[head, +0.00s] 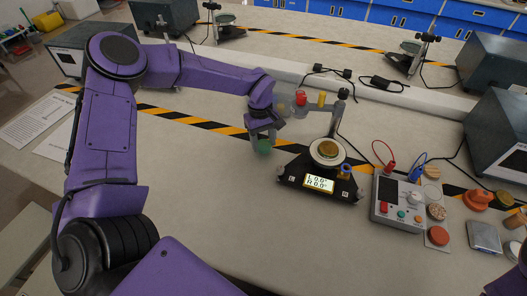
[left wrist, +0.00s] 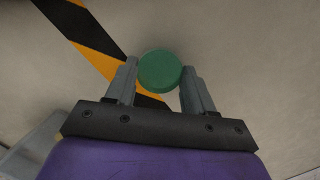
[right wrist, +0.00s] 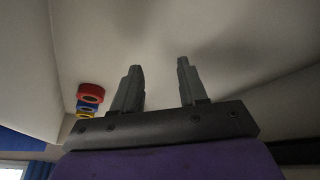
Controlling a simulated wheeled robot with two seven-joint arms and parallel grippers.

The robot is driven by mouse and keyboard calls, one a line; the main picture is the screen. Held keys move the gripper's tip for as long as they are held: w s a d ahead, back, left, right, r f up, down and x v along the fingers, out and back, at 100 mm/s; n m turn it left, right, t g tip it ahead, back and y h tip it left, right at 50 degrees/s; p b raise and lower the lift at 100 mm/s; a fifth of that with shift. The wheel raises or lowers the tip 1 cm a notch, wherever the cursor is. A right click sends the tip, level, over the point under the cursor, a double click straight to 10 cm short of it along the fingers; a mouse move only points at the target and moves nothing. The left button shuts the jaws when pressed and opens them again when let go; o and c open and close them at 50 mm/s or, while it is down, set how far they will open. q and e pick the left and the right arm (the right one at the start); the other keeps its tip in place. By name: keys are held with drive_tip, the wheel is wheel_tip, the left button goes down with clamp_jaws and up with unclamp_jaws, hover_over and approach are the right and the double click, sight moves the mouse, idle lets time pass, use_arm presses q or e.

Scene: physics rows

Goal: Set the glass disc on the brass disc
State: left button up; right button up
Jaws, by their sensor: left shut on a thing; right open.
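The glass disc (head: 263,147) is green and round. My left gripper (head: 262,139) is shut on it and holds it left of the black measuring device. In the left wrist view the glass disc (left wrist: 160,70) sits between the two fingertips. The brass disc (head: 328,149) lies on the round light plate of the black device (head: 290,180), to the right of my left gripper. My right gripper (right wrist: 160,65) is open, with nothing between its fingers in the right wrist view.
A control box (head: 398,203) with red and blue cables stands right of the device. Several discs, among them a red one (head: 438,236), lie beside it near a small scale (head: 484,236). A post with colored parts (head: 300,98) stands behind. The bench front is clear.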

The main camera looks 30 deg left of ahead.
use_arm(q)
drive_tip(key=f, duration=0.1)
drive_tip(key=f+b, duration=0.1)
drive_tip(key=shift+s+f, duration=0.3)
drive_tip(key=shift+w, duration=0.25)
drive_tip(key=shift+f, duration=0.1)
drive_tip(key=o, duration=1.1)
drive_tip(key=shift+s, duration=0.15)
drive_tip(key=shift+c, duration=0.2)
